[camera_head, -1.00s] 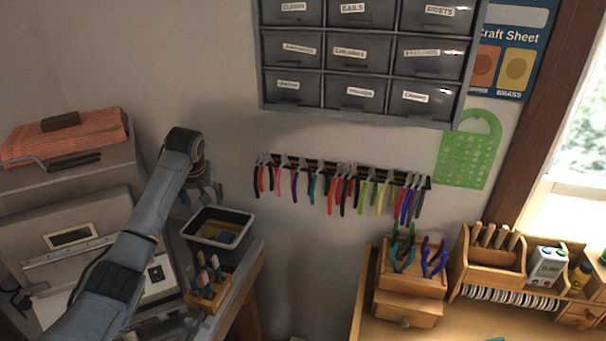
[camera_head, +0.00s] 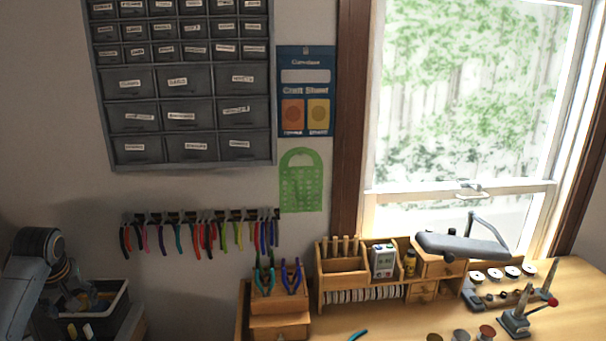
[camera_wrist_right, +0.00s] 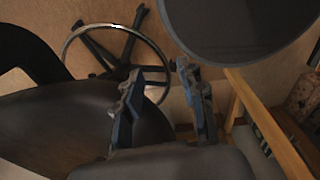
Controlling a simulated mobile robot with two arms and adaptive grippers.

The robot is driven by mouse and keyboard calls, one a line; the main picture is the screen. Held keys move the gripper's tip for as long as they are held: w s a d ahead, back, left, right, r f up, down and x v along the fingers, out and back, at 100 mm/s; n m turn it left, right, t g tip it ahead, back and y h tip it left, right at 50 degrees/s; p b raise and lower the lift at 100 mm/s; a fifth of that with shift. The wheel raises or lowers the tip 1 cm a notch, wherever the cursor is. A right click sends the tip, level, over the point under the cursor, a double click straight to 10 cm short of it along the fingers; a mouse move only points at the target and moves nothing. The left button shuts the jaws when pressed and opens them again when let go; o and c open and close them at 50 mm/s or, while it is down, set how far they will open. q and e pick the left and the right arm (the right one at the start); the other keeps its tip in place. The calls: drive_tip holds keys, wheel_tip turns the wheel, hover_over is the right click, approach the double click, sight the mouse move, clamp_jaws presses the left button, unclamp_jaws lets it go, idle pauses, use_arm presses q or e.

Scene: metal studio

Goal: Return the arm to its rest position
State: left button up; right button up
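My left arm comes in at the lower left edge of the head view. Its gripper (camera_head: 68,280) hangs by the dark bin, small and dim against it, so I cannot tell whether its fingers are apart. My right gripper (camera_wrist_right: 158,72) shows in the right wrist view with its two blue and grey fingers apart and nothing between them. It is not in the head view.
A dark bin (camera_head: 108,308) stands under my left arm. The workbench (camera_head: 385,326) holds a pliers stand (camera_head: 280,305), a wooden organizer (camera_head: 340,282) and spools. The right wrist view shows a stool with a ring (camera_wrist_right: 72,42) and a dark round surface (camera_wrist_right: 240,25) close by.

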use_arm(q)
drive_tip(key=s+d+f+m+h, duration=0.1)
drive_tip(key=s+d+f+m, duration=0.2)
drive_tip(key=s+d+f, duration=0.55)
drive_tip(key=s+d+f+m, duration=0.4)
drive_tip(key=s+d+f, duration=0.2)
drive_tip(key=d+f, duration=0.55)
drive_tip(key=s+d+r+m+h, duration=0.1)
drive_tip(key=s+d, duration=0.5)
drive_tip(key=s, duration=0.4)
drive_tip(key=s+d+r+m+h, duration=0.1)
drive_tip(key=s+d+r, duration=0.1)
drive_tip(key=s+d, duration=0.6)
drive_tip(key=s+a+f+g+b, duration=0.1)
drive_tip(key=s+f+b, duration=0.15)
drive_tip(key=f, duration=1.45)
drive_tip(key=s+a+f+b, duration=0.1)
drive_tip(key=s+f+b, duration=0.15)
drive_tip(key=f, duration=1.35)
drive_tip(key=s+a+f+g+b, duration=0.1)
drive_tip(key=s+a+f+b, duration=0.2)
drive_tip(key=s+f, duration=1.2)
wheel_tip(320, 180, down, 4)
drive_tip(key=shift+s+f+m+g+b, duration=0.2)
drive_tip(key=shift+s+m+g+b, duration=0.15)
drive_tip(key=shift+b, duration=0.65)
use_arm(e)
wheel_tip(320, 180, down, 10)
drive_tip(key=w+a, duration=0.1)
drive_tip(key=shift+w, duration=0.25)
